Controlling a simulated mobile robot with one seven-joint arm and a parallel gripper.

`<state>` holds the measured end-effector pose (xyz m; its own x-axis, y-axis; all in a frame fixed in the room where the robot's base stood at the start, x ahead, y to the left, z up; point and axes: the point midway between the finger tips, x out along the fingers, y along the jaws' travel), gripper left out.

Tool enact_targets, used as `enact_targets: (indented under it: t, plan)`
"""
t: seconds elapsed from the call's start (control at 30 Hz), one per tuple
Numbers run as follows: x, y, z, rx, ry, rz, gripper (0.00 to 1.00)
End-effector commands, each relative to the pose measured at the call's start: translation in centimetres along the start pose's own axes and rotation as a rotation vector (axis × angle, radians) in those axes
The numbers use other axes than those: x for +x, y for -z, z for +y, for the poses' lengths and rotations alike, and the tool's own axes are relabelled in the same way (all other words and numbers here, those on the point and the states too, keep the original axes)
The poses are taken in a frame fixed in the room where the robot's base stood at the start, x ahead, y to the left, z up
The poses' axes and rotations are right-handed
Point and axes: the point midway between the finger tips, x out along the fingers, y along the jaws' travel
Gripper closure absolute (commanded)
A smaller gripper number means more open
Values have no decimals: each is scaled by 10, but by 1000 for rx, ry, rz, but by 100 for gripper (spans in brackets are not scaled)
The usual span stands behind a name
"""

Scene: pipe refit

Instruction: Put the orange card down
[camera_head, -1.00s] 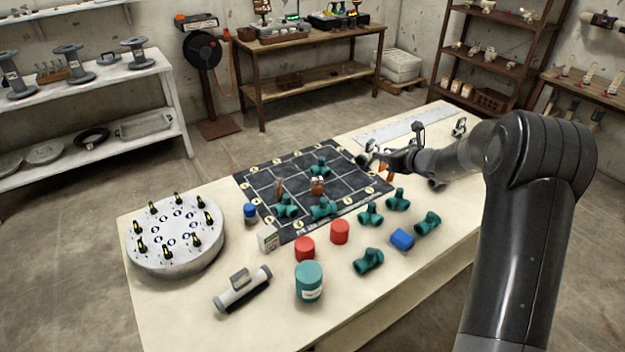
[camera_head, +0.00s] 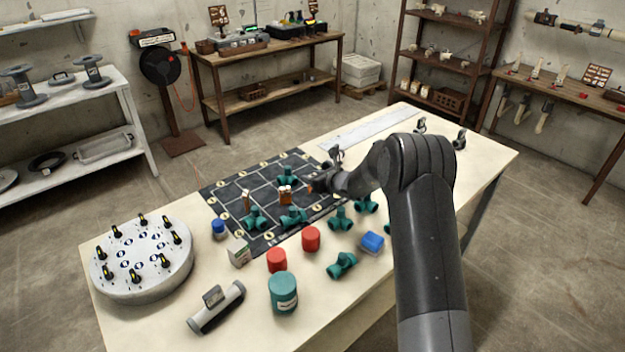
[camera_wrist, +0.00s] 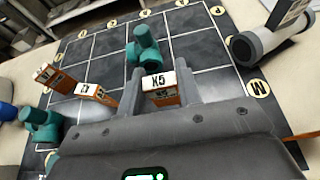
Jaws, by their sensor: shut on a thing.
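My gripper (camera_wrist: 160,90) is shut on the orange card, a small orange block with a white label reading K5 (camera_wrist: 160,97), seen between the fingers in the wrist view. In the head view my gripper (camera_head: 318,186) is at the right part of the dark gridded mat (camera_head: 225,190), with a bit of orange at its tip. Whether the card touches the mat cannot be told. Two more orange-brown labelled cards stand on the mat, one (camera_head: 285,193) near its middle and one (camera_head: 246,199) to the left. They also show at the left of the wrist view (camera_wrist: 56,78).
Teal pipe tees stand on the mat, one (camera_head: 288,175) just left of my gripper, and others (camera_head: 341,219) on the table.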

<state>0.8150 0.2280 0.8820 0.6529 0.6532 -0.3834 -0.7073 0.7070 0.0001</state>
Motion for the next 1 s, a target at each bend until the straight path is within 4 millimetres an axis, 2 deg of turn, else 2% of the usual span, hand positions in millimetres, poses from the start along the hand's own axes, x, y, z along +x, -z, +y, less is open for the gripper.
enact_targets:
  t: [0.07, 0.43, 0.47, 0.7, 1.0]
  plan:
    - [4, 9, 0, 1, 1, 1, 89]
    - [5, 13, 0, 0, 1, 0, 89]
    - [5, 12, 0, -1, 1, 0, 66]
    - [5, 12, 0, 0, 0, 0, 46]
    - [3, 8, 0, -1, 1, -1, 46]
